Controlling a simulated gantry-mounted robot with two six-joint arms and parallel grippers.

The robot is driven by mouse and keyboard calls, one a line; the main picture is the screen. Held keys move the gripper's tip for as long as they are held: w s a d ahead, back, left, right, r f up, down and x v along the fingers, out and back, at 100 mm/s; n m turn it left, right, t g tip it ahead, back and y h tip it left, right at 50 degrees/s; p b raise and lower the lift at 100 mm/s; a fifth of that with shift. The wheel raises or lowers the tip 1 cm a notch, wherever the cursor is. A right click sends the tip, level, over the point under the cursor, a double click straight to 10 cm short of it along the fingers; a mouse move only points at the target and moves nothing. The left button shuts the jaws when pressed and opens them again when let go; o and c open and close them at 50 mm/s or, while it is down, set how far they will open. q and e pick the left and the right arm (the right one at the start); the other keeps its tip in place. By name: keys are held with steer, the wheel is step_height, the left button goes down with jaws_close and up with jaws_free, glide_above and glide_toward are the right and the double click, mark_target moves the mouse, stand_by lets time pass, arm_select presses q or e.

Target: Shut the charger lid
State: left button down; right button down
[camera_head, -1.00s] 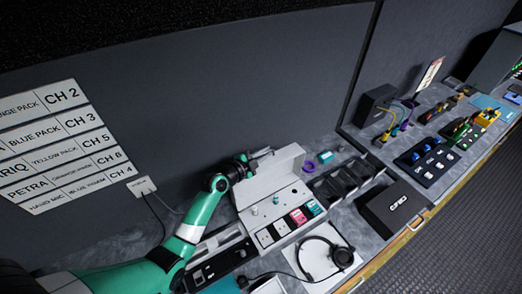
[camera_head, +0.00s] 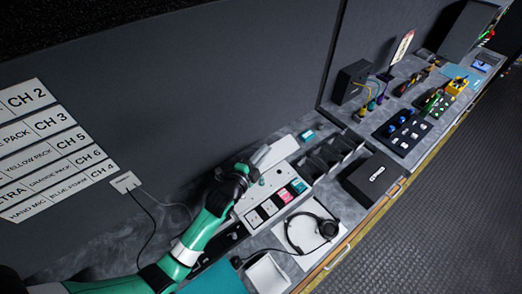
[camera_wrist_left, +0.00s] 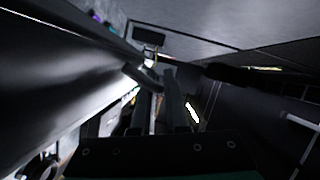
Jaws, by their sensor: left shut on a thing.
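The white charger (camera_head: 256,217) stands on the grey counter in the head view. A pink pack (camera_head: 285,195) and a teal pack (camera_head: 298,187) sit in it, beside several pale bays. Its white lid (camera_head: 279,152) is still raised at the back edge and tilted. My left gripper (camera_head: 257,162) is at the lid's left end and shut on it; my wrist hides that end of the lid and part of the charger. In the left wrist view my dark fingers (camera_wrist_left: 160,105) are close together, and the contact is too dark to make out. My right gripper is not in view.
A headset (camera_head: 322,228) lies on a white sheet in front of the charger. Dark trays (camera_head: 330,155) and a black box (camera_head: 374,178) stand to the right. A wall box (camera_head: 125,182) with hanging cables is at the left. The wall rises close behind.

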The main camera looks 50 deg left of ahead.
arm_select(q)
steer(key=c, duration=1.2)
jaws_free()
steer(key=p+v, duration=0.1)
steer(key=v, duration=1)
steer(key=shift+s, duration=0.3)
